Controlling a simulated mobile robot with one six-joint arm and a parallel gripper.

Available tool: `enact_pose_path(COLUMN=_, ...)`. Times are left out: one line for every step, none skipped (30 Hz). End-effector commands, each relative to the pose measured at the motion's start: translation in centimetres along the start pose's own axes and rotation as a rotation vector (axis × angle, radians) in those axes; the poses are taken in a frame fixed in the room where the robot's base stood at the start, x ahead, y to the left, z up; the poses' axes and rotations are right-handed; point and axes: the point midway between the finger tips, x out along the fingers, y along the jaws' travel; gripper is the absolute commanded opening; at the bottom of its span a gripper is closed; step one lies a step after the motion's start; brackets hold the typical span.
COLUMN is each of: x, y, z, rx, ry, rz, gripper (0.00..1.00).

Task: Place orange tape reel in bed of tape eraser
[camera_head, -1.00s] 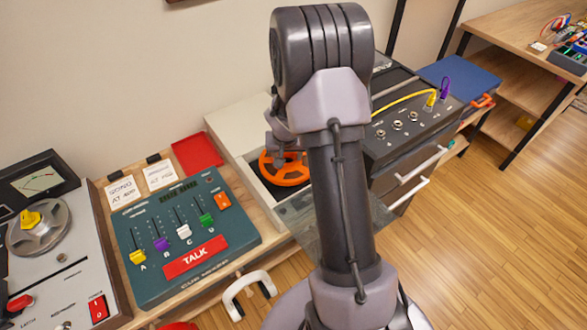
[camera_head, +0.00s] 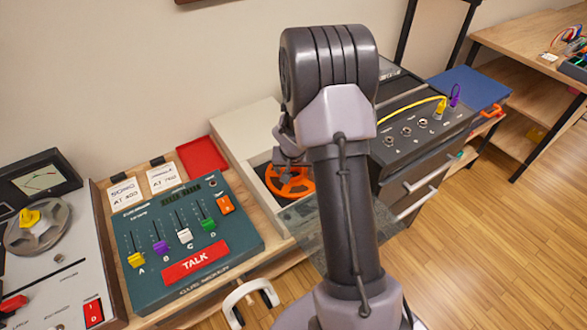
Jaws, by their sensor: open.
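The orange tape reel (camera_head: 290,186) lies flat at the dark recessed bed of a pale box (camera_head: 250,131), which looks like the tape eraser, right of the mixer. My arm hides the reel's right side. My gripper (camera_head: 291,163) is just above the reel's hub and largely hidden behind my arm. Its jaws are open, though the fingers are hard to make out. I cannot tell whether they touch the reel, or whether the reel rests fully on the bed. A clear panel (camera_head: 311,240) extends at the box's front, partly behind my arm.
The teal mixer (camera_head: 181,235) with coloured faders stands left of the box. A red square (camera_head: 203,155) lies behind it. A tape deck (camera_head: 45,265) is at far left. A dark patch unit (camera_head: 420,128) with cables stands right of my arm. Wooden floor is open at lower right.

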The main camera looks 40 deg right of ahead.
Motion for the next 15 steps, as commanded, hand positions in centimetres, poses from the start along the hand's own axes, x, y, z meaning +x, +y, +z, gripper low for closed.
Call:
enact_pose_path(x=-0.2, y=0.0, z=-0.1, rx=0.0, ry=0.0, rz=0.0, gripper=0.77)
enact_pose_path(x=-0.5, y=0.0, z=-0.2, rx=0.0, ry=0.0, rz=0.0, gripper=0.77)
enact_pose_path(x=-1.1, y=0.0, z=-0.3, rx=0.0, ry=0.001, rz=0.0, gripper=0.77)
enact_pose_path(x=-1.8, y=0.0, z=-0.3, rx=0.0, ry=0.002, rz=-0.001, gripper=0.77)
enact_pose_path(x=-2.7, y=0.0, z=-0.4, rx=0.0, ry=0.003, rz=-0.001, gripper=0.77)
enact_pose_path(x=-3.9, y=0.0, z=-0.4, rx=0.0, ry=0.003, rz=-0.001, gripper=0.77)
enact_pose_path(x=-4.9, y=0.0, z=-0.5, rx=0.0, ry=0.002, rz=-0.001, gripper=0.77)
enact_pose_path(x=-5.9, y=0.0, z=-0.5, rx=0.001, ry=0.003, rz=-0.001, gripper=0.77)
enact_pose_path(x=-7.0, y=0.0, z=-0.5, rx=0.0, ry=0.003, rz=-0.001, gripper=0.77)
enact_pose_path(x=-7.9, y=0.0, z=-0.5, rx=-0.001, ry=0.003, rz=-0.001, gripper=0.77)
enact_pose_path(x=-8.7, y=0.0, z=-0.4, rx=0.001, ry=0.003, rz=-0.001, gripper=0.77)
enact_pose_path(x=-9.6, y=0.0, z=-0.4, rx=0.001, ry=0.002, rz=0.0, gripper=0.77)
enact_pose_path(x=-10.2, y=0.0, z=-0.4, rx=0.0, ry=0.002, rz=0.0, gripper=0.77)
enact_pose_path(x=-10.8, y=0.0, z=-0.3, rx=0.0, ry=0.001, rz=0.0, gripper=0.77)
enact_pose_path(x=-11.4, y=0.0, z=-0.3, rx=0.001, ry=0.002, rz=0.0, gripper=0.77)
